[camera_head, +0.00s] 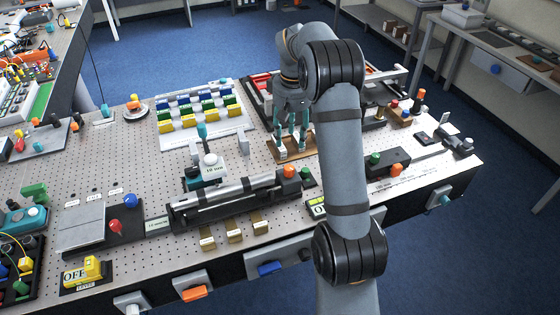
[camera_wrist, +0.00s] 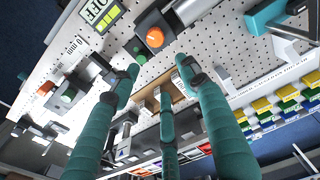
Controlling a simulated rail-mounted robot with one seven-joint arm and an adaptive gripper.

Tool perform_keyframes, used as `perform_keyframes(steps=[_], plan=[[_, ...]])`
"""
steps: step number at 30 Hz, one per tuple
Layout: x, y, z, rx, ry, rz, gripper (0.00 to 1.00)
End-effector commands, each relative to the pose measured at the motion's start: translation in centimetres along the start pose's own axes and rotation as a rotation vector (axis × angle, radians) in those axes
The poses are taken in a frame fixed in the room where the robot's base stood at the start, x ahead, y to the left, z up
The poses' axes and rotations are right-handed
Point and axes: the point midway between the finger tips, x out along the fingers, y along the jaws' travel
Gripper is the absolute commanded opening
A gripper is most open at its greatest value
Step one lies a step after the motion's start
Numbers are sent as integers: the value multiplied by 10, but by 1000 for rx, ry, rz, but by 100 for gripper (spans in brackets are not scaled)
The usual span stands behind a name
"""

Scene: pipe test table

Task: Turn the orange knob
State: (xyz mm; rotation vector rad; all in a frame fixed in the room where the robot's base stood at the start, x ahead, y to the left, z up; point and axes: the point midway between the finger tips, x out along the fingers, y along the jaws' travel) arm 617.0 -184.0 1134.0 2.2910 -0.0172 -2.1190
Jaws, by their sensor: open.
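An orange knob (camera_head: 289,171) sits on a dark mount at the right end of the long black pipe fixture on the perforated table. In the wrist view the orange knob (camera_wrist: 155,37) shows just beyond my fingertips, between the two outer ones in the picture. A green knob (camera_head: 306,177) stands right beside it; it also shows in the wrist view (camera_wrist: 138,58). My gripper (camera_head: 291,147) has teal fingers pointing down, behind the orange knob in the head view. In the wrist view my gripper (camera_wrist: 161,75) is open, its fingers apart, with nothing between them.
A brown wooden block (camera_head: 294,152) lies around my fingertips in the head view. A green-lit display (camera_head: 316,208) is near the front edge. The black pipe fixture (camera_head: 226,203) lies left of the knob. Another orange knob (camera_head: 396,170) and green knob (camera_head: 375,158) stand farther right.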

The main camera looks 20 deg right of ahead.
Motion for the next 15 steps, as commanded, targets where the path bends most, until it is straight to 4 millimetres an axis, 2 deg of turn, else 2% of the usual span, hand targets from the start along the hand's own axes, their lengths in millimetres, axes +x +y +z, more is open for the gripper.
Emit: perform_keyframes(steps=[3, 8, 11, 15], plan=[[-1, -2, 16, -117, -57, -15, 45], [0, -8, 23, -222, -78, -38, 45], [7, -7, 24, -246, -80, -39, 45], [28, -8, 27, -247, -80, -40, 45]])
